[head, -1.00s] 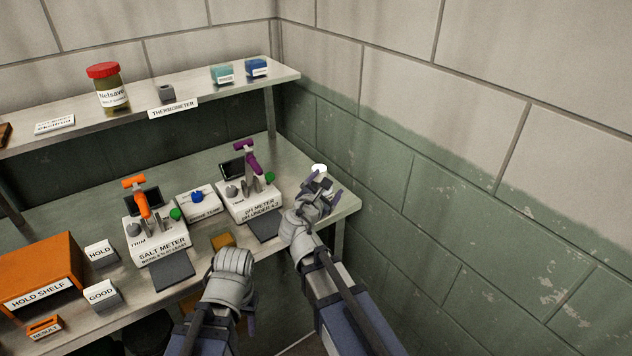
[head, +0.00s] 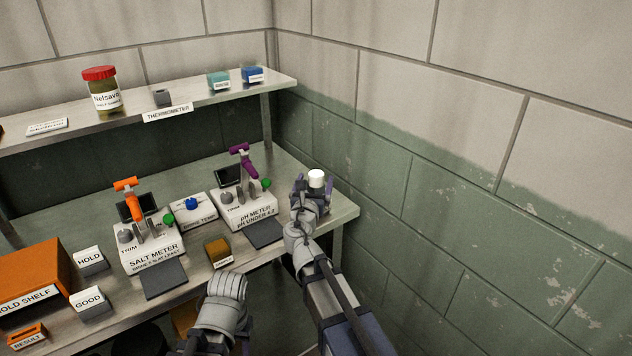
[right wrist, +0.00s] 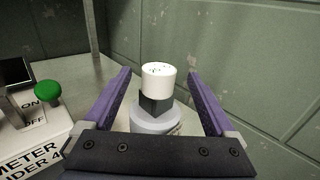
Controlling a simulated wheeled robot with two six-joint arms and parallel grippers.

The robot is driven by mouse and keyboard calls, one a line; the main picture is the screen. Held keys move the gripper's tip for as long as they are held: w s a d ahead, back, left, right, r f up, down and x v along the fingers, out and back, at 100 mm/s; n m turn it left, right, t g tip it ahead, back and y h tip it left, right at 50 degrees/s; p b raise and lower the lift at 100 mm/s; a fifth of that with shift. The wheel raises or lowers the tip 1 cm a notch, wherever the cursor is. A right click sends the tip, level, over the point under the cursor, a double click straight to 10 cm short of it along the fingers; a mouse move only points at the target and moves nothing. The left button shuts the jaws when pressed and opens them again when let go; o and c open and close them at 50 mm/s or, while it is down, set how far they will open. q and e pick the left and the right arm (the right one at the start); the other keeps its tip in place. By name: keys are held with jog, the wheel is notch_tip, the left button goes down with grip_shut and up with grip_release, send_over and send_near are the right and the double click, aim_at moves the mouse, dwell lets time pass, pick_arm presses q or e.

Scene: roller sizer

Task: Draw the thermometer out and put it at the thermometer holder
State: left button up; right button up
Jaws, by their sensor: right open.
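A white cylindrical top (right wrist: 158,77) on a dark neck rises from a rounded grey body (right wrist: 155,118) at the bench's right end. I take it for the thermometer, but I cannot be sure. The white top also shows in the head view (head: 316,177). My right gripper (head: 312,187) is open, its purple fingers on either side of the top with gaps showing in the right wrist view. The thermometer holder (head: 162,97) is a small grey block on the upper shelf, behind a THERMOMETER label. My left gripper (head: 242,328) is low at the front, its jaws mostly hidden.
The pH meter (head: 247,212), a box with a blue knob (head: 193,206) and the salt meter (head: 150,248) stand left of my right gripper. A red-lidded jar (head: 101,92) and two small blocks share the upper shelf. The wall is close on the right.

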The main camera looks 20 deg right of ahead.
aim_at(318, 171)
jog(key=shift+x, duration=3.2)
jog(key=shift+f, duration=0.1)
jog(key=shift+c, duration=0.3)
grip_shut()
notch_tip(318, 171, up, 10)
jog(key=p, duration=1)
